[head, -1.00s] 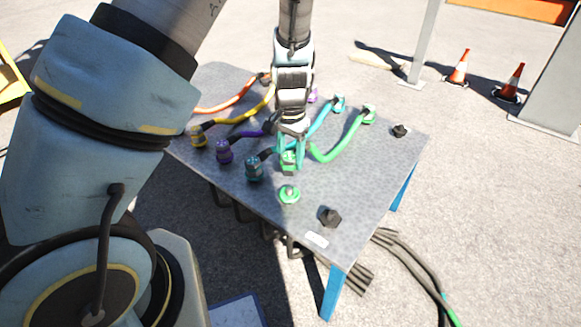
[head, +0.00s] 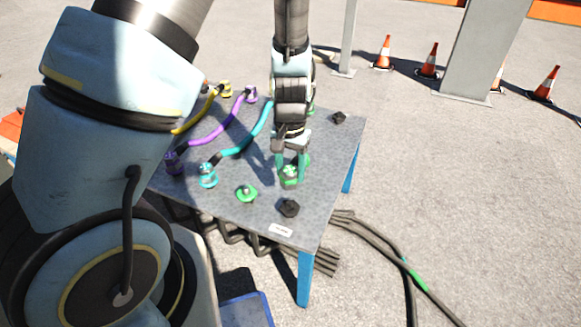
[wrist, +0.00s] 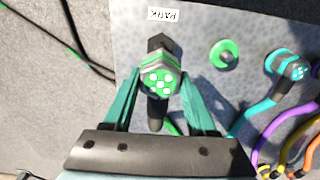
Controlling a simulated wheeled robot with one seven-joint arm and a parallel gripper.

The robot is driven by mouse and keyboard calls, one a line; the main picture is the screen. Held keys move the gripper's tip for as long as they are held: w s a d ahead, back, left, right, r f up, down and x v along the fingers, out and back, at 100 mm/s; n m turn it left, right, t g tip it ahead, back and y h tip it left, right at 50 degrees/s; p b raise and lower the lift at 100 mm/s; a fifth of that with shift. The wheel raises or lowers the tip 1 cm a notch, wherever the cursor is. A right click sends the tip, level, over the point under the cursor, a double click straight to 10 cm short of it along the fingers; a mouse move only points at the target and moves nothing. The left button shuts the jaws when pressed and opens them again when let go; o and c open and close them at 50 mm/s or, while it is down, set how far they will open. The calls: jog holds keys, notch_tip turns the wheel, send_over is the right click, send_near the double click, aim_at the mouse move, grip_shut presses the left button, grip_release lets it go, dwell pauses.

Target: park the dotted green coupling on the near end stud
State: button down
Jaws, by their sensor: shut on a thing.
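My gripper (head: 291,178) is shut on the dotted green coupling (head: 290,174), whose white-dotted end also shows in the wrist view (wrist: 160,82) between the fingers. The green cable trails from it. The near end stud (head: 289,208) is a dark hexagonal stud near the table's front corner. In the wrist view the stud (wrist: 159,42) shows just beyond the coupling, partly covered by it, beside a PARK label (wrist: 163,14). In the head view the coupling is apart from the stud, behind it. Its exact height above the table is hard to tell.
An empty green port (head: 247,193) sits left of the near stud. A teal coupling (head: 208,175) and a purple one (head: 172,162) stand further left with their cables. Another dark stud (head: 339,118) is at the far right corner. Traffic cones stand behind.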

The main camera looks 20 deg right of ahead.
jog(key=b, duration=0.6)
send_over(290, 202)
notch_tip(290, 202, down, 7)
jog(key=shift+w+d+r, duration=0.1)
jog(key=shift+r, duration=0.05)
jog(key=shift+f+b, duration=0.45)
jog(key=shift+f, duration=0.3)
jog(key=shift+f, duration=0.45)
jog(key=shift+c, duration=0.6)
grip_release()
jog(key=shift+r, duration=0.1)
